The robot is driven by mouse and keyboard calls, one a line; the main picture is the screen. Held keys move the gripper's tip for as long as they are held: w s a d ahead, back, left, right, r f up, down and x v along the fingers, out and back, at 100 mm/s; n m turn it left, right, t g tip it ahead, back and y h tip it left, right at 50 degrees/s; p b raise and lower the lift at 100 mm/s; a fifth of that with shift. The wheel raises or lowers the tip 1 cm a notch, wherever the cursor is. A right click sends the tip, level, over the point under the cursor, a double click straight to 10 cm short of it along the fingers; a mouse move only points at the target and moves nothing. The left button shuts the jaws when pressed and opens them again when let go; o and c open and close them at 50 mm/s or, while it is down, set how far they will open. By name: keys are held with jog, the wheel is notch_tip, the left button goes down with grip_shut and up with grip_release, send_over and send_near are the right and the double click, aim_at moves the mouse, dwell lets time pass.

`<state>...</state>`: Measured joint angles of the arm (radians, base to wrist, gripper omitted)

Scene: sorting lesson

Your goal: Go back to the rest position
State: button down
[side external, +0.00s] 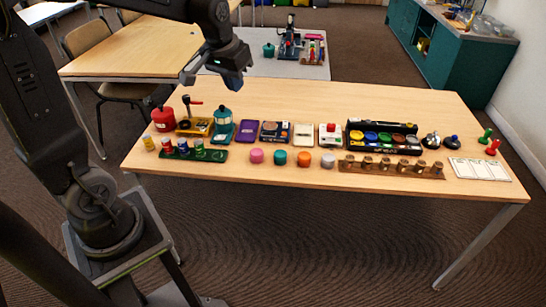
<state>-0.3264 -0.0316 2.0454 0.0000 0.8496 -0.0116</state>
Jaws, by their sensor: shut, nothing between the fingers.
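My gripper (232,83) hangs at the end of my black arm, in the air above the left part of the wooden table (340,100). Its fingers are shut with nothing held, and they point down. It is apart from the objects below it. The nearest object below is a teal lantern-like item (223,122).
Several items stand in rows on the table: a red can (163,118), a purple box (247,131), a paint set (381,137), coloured round pieces and a wooden peg rail (391,169). A white card (479,169) lies at the right. The back of the tabletop is clear.

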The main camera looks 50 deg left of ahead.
jog(key=s+d+r+m+t, duration=0.1)
jog(key=s+d+m, duration=0.1)
jog(key=s+d, duration=0.4)
jog(key=s+d+r+m+t+h, duration=0.1)
jog(key=s+d, duration=0.5)
jog(key=s, duration=0.4)
jog(key=shift+r+m+t, duration=0.3)
jog(key=shift+r+m, duration=0.1)
